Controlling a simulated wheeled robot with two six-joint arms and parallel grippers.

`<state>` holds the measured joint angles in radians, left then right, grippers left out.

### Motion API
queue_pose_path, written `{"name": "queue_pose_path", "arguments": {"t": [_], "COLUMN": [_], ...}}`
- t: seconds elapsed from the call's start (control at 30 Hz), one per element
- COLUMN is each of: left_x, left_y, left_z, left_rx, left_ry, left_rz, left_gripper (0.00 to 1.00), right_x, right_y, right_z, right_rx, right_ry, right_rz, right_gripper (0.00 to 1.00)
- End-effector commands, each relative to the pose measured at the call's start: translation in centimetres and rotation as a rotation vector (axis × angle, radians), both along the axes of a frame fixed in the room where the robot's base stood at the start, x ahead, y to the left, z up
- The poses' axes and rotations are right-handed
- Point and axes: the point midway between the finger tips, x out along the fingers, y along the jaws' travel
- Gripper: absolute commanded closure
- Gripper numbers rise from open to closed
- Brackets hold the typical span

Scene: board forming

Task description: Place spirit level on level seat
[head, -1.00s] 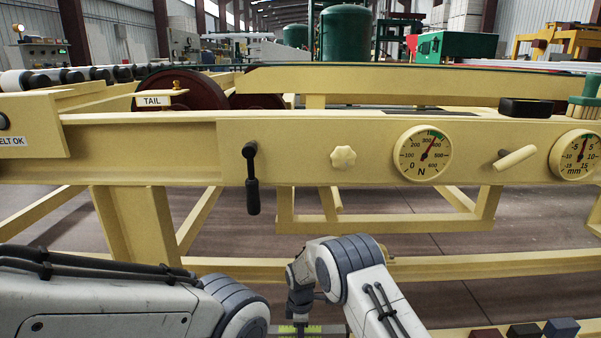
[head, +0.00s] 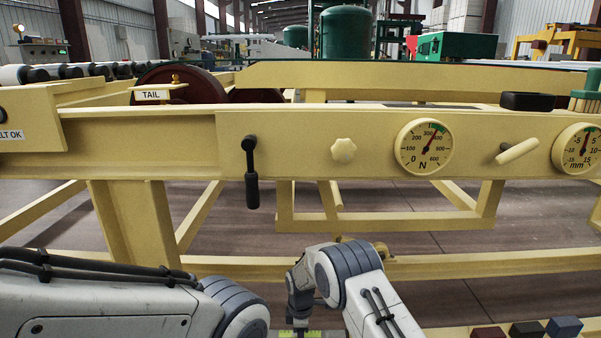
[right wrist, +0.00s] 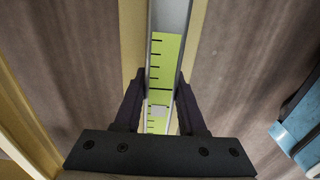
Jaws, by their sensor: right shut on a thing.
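My right gripper (right wrist: 160,100) is shut on a long bar (right wrist: 165,60) with grey edges and a yellow-green face with black tick marks. The bar runs away from me between the two dark fingers. A yellow beam shows on both sides of it; I cannot tell whether they touch. In the head view only a small part of the ticked face (head: 302,334) shows below my right wrist at the bottom edge. I cannot make out the level seat. My left arm enters at the lower left, and its gripper is out of view.
A yellow beam (head: 100,145) crosses ahead with a black lever (head: 251,172), a star knob (head: 343,151), a force dial (head: 423,146), a peg (head: 517,151) and a mm dial (head: 577,148). A blue object (right wrist: 299,128) is at the right in the wrist view. Small blocks (head: 525,331) sit lower right.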

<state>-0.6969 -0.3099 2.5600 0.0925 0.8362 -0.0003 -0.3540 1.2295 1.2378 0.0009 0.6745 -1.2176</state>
Motion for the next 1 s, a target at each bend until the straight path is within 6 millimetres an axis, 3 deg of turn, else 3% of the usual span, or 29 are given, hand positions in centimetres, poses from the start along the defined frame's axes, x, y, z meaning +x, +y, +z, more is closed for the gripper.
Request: {"name": "queue_pose_path", "arguments": {"t": [0.63,0.67,0.73,0.97,1.0], "left_x": [0.00,0.00,0.00,0.00,0.00], "left_y": [0.00,0.00,0.00,0.00,0.00], "left_z": [-0.29,-0.25,-0.23,-0.24,-0.25], "left_rx": [0.000,0.000,0.000,0.000,0.000], "left_ry": [0.000,0.000,0.000,0.000,0.000], "left_rz": [0.000,0.000,0.000,0.000,0.000], "left_gripper": [0.50,0.50,0.50,0.50,0.50], "right_x": [0.09,0.11,0.09,0.04,-0.04], "right_y": [0.04,0.04,0.03,0.02,-0.01], "right_z": [-0.51,-0.45,-0.44,-0.50,-0.60], "right_rx": [0.001,0.001,0.001,0.000,0.000], "right_ry": [-0.003,-0.003,-0.003,-0.001,0.001], "right_rz": [0.000,0.000,0.000,0.000,0.000], "right_gripper": [1.00,0.53,0.26,0.25,0.14]}}
